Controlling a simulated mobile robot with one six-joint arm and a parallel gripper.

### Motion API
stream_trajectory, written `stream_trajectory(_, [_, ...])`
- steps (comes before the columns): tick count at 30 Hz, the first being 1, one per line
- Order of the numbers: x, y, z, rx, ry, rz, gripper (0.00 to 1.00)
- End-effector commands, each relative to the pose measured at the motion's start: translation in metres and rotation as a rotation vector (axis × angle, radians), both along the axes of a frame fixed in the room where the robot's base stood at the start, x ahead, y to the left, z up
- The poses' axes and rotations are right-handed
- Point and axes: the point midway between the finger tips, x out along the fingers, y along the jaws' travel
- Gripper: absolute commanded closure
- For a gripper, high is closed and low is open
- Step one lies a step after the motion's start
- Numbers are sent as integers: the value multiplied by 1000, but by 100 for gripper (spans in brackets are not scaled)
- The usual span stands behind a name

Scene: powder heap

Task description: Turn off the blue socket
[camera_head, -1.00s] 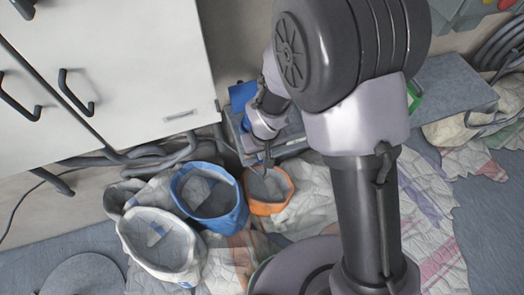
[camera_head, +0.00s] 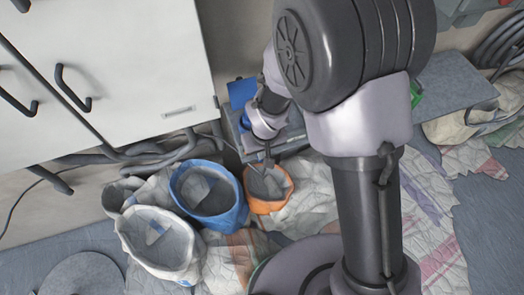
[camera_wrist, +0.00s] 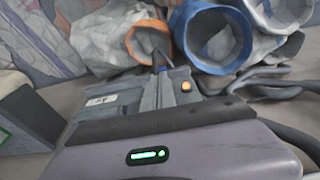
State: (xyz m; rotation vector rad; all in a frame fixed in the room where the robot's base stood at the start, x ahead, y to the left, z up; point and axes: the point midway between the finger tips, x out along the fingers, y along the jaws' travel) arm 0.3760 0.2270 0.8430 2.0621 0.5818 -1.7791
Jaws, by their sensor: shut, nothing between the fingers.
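A blue panel (camera_head: 242,93) shows beside my arm at the wall end of a grey box. My arm hides part of it, and I cannot tell whether it is the blue socket or where a switch is. My gripper (camera_head: 267,162) points down, shut and empty, near the orange-rimmed bag. In the wrist view, its dark tip (camera_wrist: 158,60) overlaps the orange-rimmed bag (camera_wrist: 147,40); contact cannot be told.
A blue-rimmed bag (camera_head: 208,190) and a pale bag (camera_head: 160,243) stand left of the orange-rimmed one. A white cabinet (camera_head: 120,60) is at the upper left, with pipes below. A grey bench (camera_head: 455,85) is at right.

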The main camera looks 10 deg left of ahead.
Motion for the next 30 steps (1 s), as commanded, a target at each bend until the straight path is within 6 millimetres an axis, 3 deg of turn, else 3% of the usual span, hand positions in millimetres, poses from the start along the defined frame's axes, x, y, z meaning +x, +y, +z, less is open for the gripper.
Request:
stream_trajectory(18, [-7,-4,-22,0,0,0,100])
stream_trajectory(30, [-7,-4,-12,0,0,0,100])
